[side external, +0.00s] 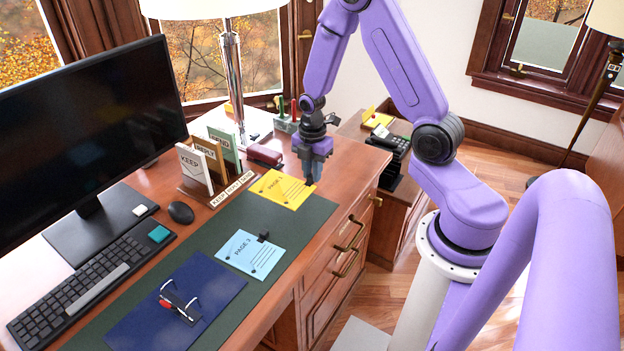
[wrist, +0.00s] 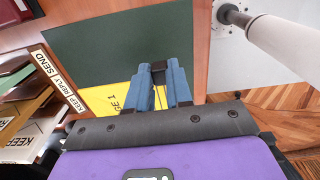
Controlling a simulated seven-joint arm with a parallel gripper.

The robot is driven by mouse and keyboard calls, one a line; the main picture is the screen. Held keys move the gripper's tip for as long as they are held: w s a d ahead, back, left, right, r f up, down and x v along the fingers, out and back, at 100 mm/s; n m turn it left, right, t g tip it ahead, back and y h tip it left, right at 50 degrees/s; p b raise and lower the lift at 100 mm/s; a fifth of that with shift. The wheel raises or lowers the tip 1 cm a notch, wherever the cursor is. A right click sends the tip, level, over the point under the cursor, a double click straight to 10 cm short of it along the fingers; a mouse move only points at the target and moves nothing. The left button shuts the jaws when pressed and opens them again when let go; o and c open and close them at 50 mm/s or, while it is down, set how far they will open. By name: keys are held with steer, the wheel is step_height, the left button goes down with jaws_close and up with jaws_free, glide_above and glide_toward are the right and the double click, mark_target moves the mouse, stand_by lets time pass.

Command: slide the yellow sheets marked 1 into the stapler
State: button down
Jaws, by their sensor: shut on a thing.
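The yellow sheets (side external: 278,190), printed PAGE 1, lie at the far end of the green desk mat, near the desk's right edge. They also show in the wrist view (wrist: 105,98), partly hidden by my gripper. My gripper (side external: 311,181) points down at their right edge, its blue fingers (wrist: 160,75) shut on a small black clip (wrist: 158,67) there. Whether the sheets are lifted off the desk cannot be told. The dark red stapler (side external: 264,155) lies just behind the sheets, to the left of my gripper.
A card holder (side external: 203,168) marked KEEP and REPLY stands left of the sheets. Blue PAGE 3 sheets (side external: 248,256) with a black clip and a navy folder (side external: 215,290) lie on the green mat (side external: 190,262). A lamp and pen holder (side external: 286,124) stand behind.

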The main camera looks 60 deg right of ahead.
steer(key=w+d, duration=0.1)
steer(key=d, duration=0.8)
steer(key=w+d, duration=0.2)
steer(key=d, duration=0.8)
steer(key=shift+w+r, duration=0.2)
steer(key=shift+w, duration=0.05)
steer(key=shift+a, duration=0.1)
steer(key=shift+f, duration=2.5)
steer(key=shift+w+f, duration=0.25)
steer(key=shift+f, duration=0.5)
steer(key=shift+w+f, duration=0.2)
steer(key=shift+f, duration=0.55)
steer(key=shift+w+f, duration=0.25)
steer(key=shift+f, duration=0.5)
steer(key=shift+w, duration=3)
